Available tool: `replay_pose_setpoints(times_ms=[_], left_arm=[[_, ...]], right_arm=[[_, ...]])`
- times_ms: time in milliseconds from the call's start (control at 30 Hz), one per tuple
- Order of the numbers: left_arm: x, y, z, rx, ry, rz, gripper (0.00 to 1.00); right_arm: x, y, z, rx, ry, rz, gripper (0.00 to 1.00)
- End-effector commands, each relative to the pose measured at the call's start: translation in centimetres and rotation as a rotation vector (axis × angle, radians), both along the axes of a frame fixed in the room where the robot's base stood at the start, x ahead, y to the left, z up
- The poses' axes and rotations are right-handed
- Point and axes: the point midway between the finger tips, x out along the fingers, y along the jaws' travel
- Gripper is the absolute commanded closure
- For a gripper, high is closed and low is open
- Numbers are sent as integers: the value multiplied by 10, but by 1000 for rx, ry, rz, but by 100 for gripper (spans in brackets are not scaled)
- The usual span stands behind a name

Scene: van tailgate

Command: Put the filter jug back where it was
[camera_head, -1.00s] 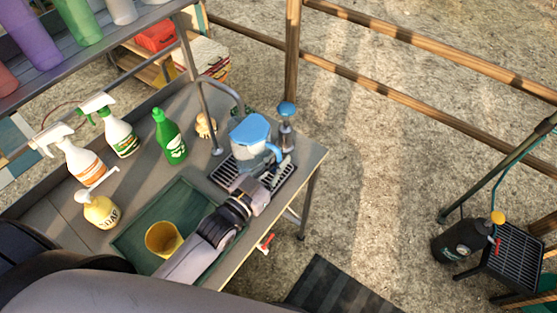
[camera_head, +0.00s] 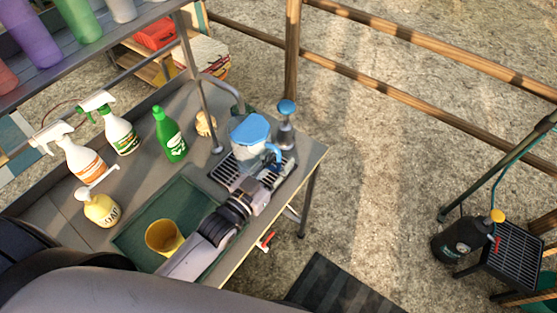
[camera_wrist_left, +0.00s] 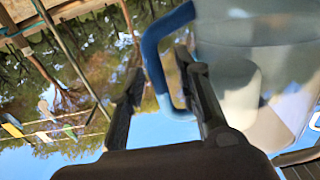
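The filter jug (camera_head: 247,144), clear with a blue lid and blue handle, stands upright on the black slatted rack (camera_head: 226,172) at the right end of the counter. Its grey see-through body also shows large in the left wrist view (camera_wrist_left: 262,50). My left gripper (camera_head: 274,168) is at the handle side of the jug. In the left wrist view the blue handle (camera_wrist_left: 152,50) passes between the two spread fingers (camera_wrist_left: 158,64), with a gap to the left finger. The left gripper looks open around the handle. My right gripper is not in view.
A blue-topped bottle (camera_head: 286,125) stands close behind the jug. A tap (camera_head: 225,90), a green bottle (camera_head: 170,136), spray bottles (camera_head: 122,134) and a soap pump (camera_head: 101,208) are further left. A yellow cup (camera_head: 164,238) stands in the green basin (camera_head: 198,203).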

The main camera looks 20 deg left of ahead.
Motion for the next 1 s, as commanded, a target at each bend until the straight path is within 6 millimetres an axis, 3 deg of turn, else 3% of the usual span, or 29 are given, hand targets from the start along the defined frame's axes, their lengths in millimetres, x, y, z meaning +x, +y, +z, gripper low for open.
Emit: replay_pose_setpoints(times_ms=[133,233,700,1000], left_arm=[[0,0,5,0,0,0,70],[-11,4,0,1,3,0,70],[-96,35,0,1,3,0,70],[-113,41,3,0,0,0,70]], right_arm=[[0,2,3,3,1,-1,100],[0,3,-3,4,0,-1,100],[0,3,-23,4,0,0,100],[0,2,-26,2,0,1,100]])
